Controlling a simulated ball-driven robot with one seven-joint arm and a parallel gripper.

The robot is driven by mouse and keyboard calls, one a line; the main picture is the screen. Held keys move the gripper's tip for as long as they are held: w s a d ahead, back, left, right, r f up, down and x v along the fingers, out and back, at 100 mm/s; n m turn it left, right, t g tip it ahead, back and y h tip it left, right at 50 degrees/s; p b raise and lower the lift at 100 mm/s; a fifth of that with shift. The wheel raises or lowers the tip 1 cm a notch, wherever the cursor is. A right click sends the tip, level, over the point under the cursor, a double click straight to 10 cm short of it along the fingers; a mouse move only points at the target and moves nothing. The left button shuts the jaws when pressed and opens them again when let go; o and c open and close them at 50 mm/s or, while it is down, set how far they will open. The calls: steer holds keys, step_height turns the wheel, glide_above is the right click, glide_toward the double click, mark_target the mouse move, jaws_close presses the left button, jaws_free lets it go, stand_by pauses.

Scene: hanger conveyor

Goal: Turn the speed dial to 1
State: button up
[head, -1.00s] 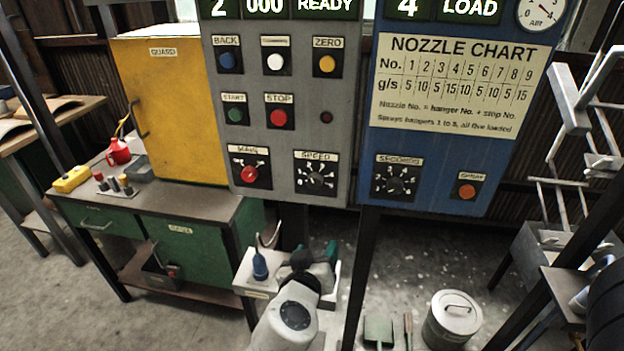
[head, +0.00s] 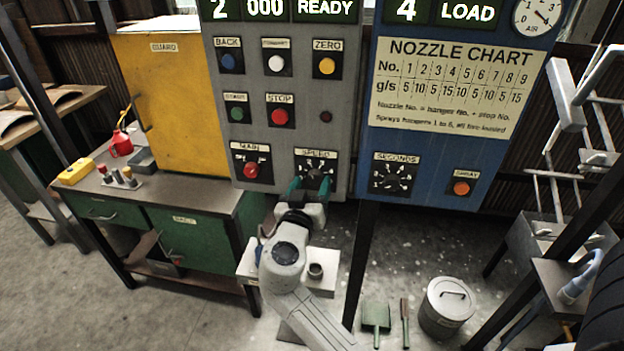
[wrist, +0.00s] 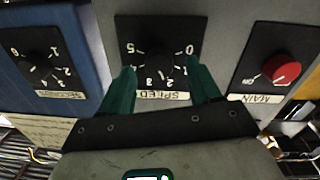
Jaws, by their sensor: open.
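The speed dial (head: 315,171) is a black round knob on a black square plate, low on the grey control panel (head: 300,108). Its white scale runs from 0 to 5 in the wrist view, where the dial (wrist: 160,62) appears upside down. My gripper (head: 310,187) has green fingers and is raised just below and in front of the dial. In the wrist view my gripper (wrist: 163,88) is open, one finger on each side of the dial's lower part. The fingers partly cover the plate. I cannot tell whether they touch the knob, and its pointer is unclear.
The red main switch (head: 251,169) is left of the speed dial. The seconds dial (head: 392,177) and orange spray button (head: 461,188) are on the blue panel to the right. A small white shelf (head: 322,285) with a cup is below my gripper.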

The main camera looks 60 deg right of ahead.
steer(key=shift+w+d, duration=0.15)
steer(key=shift+d, duration=0.45)
steer(key=shift+c, duration=0.4)
steer(key=c, duration=1)
steer(key=shift+o, duration=0.2)
steer(key=shift+f+n+b, duration=0.1)
steer(key=shift+n+b, duration=0.2)
steer(key=shift+n, duration=0.1)
steer(key=n+b, duration=0.1)
steer(key=n, duration=0.2)
steer(key=n+b, duration=0.1)
steer(key=n, duration=0.4)
